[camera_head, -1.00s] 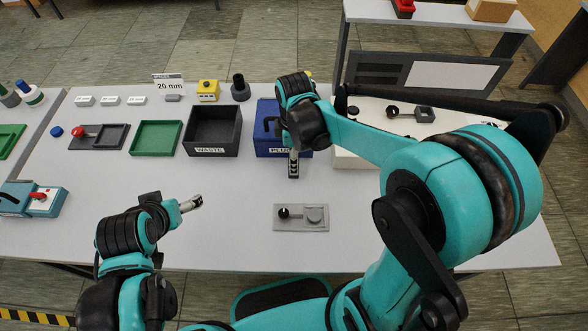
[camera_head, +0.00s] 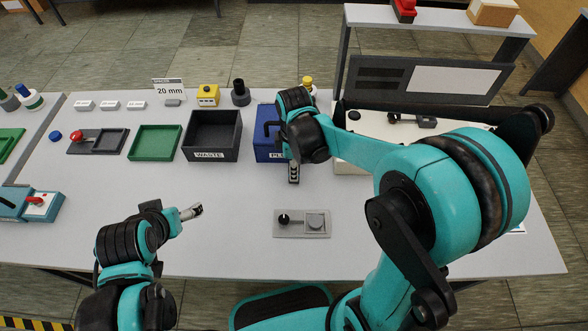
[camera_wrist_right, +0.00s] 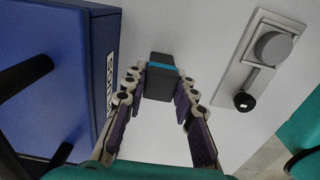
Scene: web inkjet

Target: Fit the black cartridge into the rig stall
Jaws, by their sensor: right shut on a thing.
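My right gripper (camera_head: 294,173) hangs above the table, in front of the blue PLUG-labelled box. In the right wrist view the right gripper (camera_wrist_right: 162,95) is shut on the black cartridge (camera_wrist_right: 160,85), a small dark block with a bright blue stripe. The cartridge is clear of the blue box and the grey plate in that view. The white machine (camera_head: 352,155) at the right, under a dark raised lid, may be the rig; my right arm hides much of it, and I cannot make out the stall. My left gripper (camera_head: 190,212) is over the left front table, its jaws too small to judge.
The blue box (camera_head: 266,148) stands close left of my right gripper, also in the wrist view (camera_wrist_right: 60,60). A grey plate with a black knob (camera_head: 302,230) lies in front. The dark WASTE bin (camera_head: 212,155) and green tray (camera_head: 155,155) stand left.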

